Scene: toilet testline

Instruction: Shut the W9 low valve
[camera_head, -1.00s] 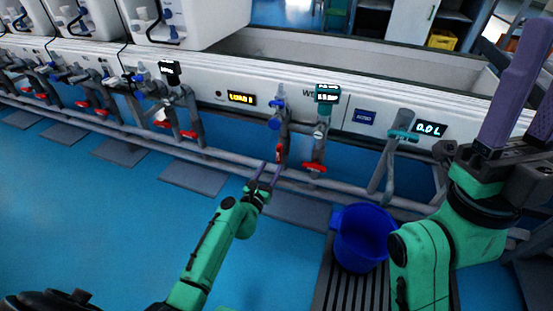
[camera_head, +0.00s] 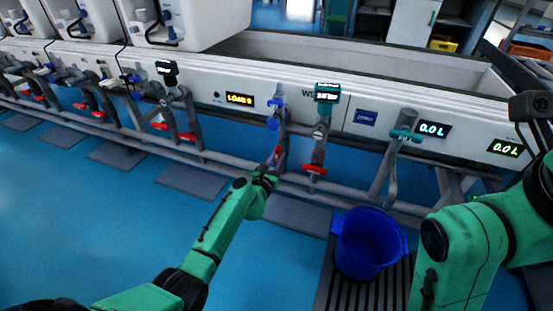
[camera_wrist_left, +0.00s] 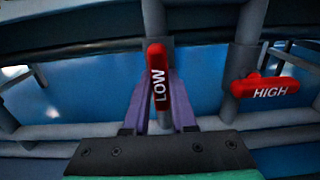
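The W9 low valve has a red lever (camera_wrist_left: 158,75) marked LOW, standing upright along its pipe in the left wrist view. In the head view it is a small red piece (camera_head: 279,153) on the left pipe below the W9 panel, partly hidden by my gripper. My left gripper (camera_wrist_left: 160,98) has its purple fingers apart, one on each side of the LOW lever; I cannot tell whether they touch it. It also shows at the lever in the head view (camera_head: 271,162). My right gripper is out of view; only its arm shows at the right.
The red HIGH lever (camera_wrist_left: 266,88) lies sideways to the right of the LOW one, and shows in the head view (camera_head: 314,170). A blue bucket (camera_head: 366,246) stands on a dark grate (camera_head: 331,285). Grey pipes (camera_head: 225,158) run along the bench.

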